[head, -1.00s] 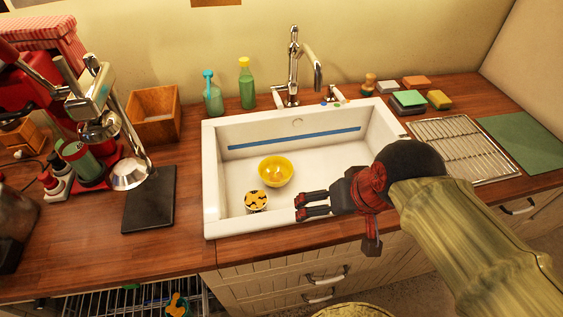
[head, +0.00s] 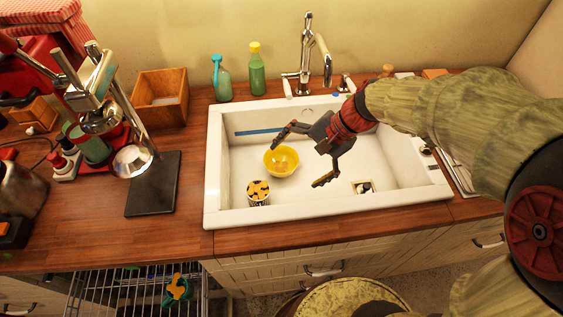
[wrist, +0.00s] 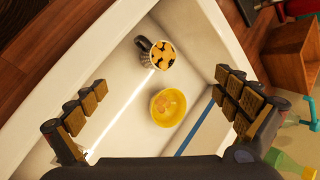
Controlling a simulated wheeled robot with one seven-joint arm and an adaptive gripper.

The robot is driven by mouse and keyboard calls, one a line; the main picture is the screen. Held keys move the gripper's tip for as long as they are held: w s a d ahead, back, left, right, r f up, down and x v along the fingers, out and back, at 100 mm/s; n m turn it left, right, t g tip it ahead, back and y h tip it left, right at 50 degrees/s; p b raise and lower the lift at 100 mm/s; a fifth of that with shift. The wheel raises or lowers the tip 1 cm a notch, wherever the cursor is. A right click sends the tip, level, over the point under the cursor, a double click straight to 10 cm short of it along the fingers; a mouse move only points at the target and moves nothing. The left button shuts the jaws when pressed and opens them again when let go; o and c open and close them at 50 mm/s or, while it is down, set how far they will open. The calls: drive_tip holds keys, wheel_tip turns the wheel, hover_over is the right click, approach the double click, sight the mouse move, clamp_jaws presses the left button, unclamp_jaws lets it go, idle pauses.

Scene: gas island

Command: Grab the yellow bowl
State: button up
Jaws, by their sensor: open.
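The yellow bowl (head: 282,161) sits on the floor of the white sink (head: 226,218), left of its middle. My gripper (head: 299,162) is open and empty above the sink, with its fingers spread wide, just right of the bowl in the head view. In the wrist view the bowl (wrist: 168,107) lies between the two fingers (wrist: 160,112) and apart from both. Its inside shows, with a paler patch at the bottom.
A patterned yellow-and-black cup (head: 258,193) stands in the sink near the bowl, toward the front wall. The faucet (head: 305,60) rises behind the sink. Green bottles (head: 257,72) and a wooden box (head: 161,98) stand behind and left. A press (head: 120,130) stands left.

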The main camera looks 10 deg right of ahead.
drive_tip(key=w+a+f+m+y+p, duration=0.2)
drive_tip(key=w+f+m+y, duration=0.2)
drive_tip(key=w+f+m, duration=0.5)
drive_tip(key=m+t+y+p, duration=0.1)
drive_tip(key=m+t+p, duration=0.1)
drive_tip(key=m+t, duration=0.25)
approach(268, 160)
drive_tip(key=shift+w+a+f+m+g, duration=0.1)
drive_tip(key=shift+w+a+m+g, duration=0.3)
drive_tip(key=shift+w, duration=0.35)
drive_tip(key=shift+s+f+b+x, duration=0.15)
drive_tip(key=shift+b+x, duration=0.6)
drive_tip(key=shift+x, duration=1.25)
drive_tip(key=shift+s+f+b+x, duration=0.15)
drive_tip(key=shift+b+x, duration=0.55)
drive_tip(key=shift+x, duration=1.25)
drive_tip(key=shift+c, duration=1.3)
drive_tip(key=c, duration=1.1)
drive_tip(key=shift+o, duration=0.2)
drive_tip(key=shift+r, duration=0.15)
